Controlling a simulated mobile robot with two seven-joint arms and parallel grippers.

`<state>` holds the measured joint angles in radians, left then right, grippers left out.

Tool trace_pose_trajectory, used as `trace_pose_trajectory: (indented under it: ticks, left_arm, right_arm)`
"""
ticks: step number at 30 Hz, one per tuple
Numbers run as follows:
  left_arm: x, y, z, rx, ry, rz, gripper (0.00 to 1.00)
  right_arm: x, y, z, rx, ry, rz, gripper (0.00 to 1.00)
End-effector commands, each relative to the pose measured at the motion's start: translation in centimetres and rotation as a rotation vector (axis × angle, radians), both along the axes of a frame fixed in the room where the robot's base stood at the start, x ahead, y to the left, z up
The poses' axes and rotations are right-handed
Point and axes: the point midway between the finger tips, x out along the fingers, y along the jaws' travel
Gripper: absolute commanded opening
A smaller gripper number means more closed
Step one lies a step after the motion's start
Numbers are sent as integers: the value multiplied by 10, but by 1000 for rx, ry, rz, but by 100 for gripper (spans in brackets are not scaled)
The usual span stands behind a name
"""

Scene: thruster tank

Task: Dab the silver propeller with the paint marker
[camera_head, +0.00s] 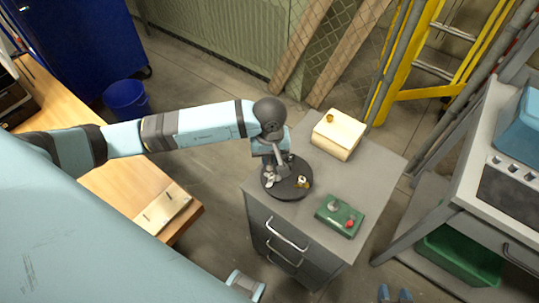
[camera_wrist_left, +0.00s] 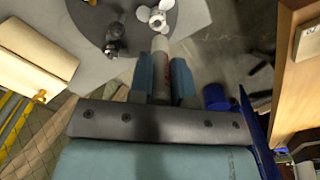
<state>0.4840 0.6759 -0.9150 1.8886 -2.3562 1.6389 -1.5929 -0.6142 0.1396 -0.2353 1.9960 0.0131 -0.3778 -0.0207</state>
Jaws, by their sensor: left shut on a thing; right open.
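My left gripper (camera_head: 275,163) is above the dark round turntable (camera_head: 287,193) on the grey cabinet. It is shut on the paint marker (camera_wrist_left: 159,68), a pale barrel with red marks held between the blue fingers. The silver propeller (camera_wrist_left: 157,16) lies on the turntable just beyond the marker's far end; I cannot tell whether they touch. It also shows in the head view (camera_head: 270,178), partly beside the gripper. My right gripper (camera_head: 394,294) is open and empty at the bottom edge.
A cream box (camera_head: 338,136) with a yellow knob stands behind the turntable on the cabinet (camera_head: 315,233). A green control box (camera_head: 339,216) with a red button is at the front right. A wooden bench (camera_head: 130,180) is at left, a white-topped workbench at right.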

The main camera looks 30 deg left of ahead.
Motion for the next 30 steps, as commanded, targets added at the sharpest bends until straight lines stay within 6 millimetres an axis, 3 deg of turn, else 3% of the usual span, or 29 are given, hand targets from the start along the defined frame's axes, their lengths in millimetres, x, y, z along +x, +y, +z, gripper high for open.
trace_pose_trajectory:
  ticks: [30]
  left_arm:
    - [0,0,-5,0,0,0,0]
  right_arm:
    - [0,0,-12,0,-1,0,45]
